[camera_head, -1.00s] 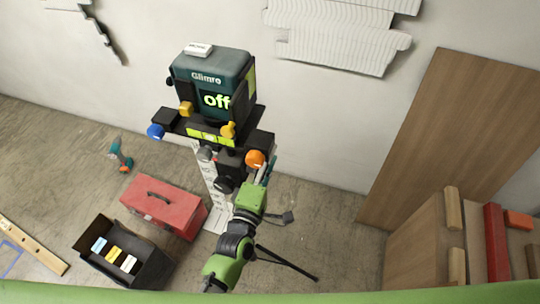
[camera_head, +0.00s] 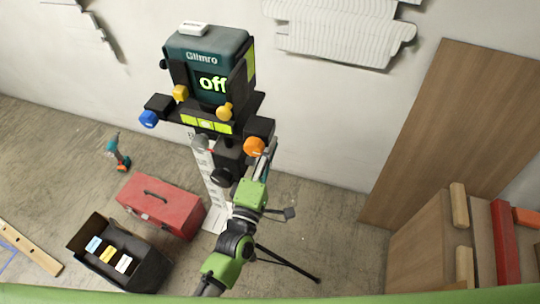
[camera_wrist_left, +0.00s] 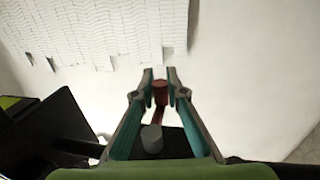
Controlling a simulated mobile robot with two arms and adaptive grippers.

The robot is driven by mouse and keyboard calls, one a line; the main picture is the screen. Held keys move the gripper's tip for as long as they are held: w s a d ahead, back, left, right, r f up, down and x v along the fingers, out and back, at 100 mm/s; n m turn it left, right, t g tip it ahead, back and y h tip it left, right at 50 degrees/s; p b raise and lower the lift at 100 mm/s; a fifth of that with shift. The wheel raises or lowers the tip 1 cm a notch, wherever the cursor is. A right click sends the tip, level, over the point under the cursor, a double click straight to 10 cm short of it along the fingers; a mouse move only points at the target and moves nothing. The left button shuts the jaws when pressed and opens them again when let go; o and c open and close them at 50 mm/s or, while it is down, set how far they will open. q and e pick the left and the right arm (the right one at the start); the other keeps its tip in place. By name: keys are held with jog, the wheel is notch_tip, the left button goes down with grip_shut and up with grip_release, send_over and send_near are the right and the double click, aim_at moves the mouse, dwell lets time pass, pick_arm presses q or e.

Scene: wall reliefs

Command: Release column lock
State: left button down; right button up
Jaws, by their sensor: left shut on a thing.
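The dark teal laser level (camera_head: 208,63), its display reading "off", sits on a black mount on a stand. The mount carries yellow knobs, a blue knob (camera_head: 148,119) and an orange knob (camera_head: 254,146). A pale scaled column (camera_head: 214,190) stands below. My left gripper (camera_head: 266,156) is beside the mount, just right of and below the orange knob. In the left wrist view, its fingers (camera_wrist_left: 160,78) are shut on a red lever end (camera_wrist_left: 160,94). A grey round knob (camera_wrist_left: 152,138) is just below. The lever is hidden in the head view.
A red toolbox (camera_head: 162,204) and a black open box (camera_head: 94,267) stand on the floor at left. A drill (camera_head: 117,153) is behind them. A wooden board (camera_head: 455,120) leans at right. A white relief (camera_head: 340,28) is on the wall.

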pick_arm(q)
jog(key=shift+r, duration=0.1)
dwell(0.3)
jog(key=c, duration=2)
grip_release()
jog(key=v, duration=1.2)
jog(key=shift+f, duration=0.2)
jog(key=shift+f, duration=0.1)
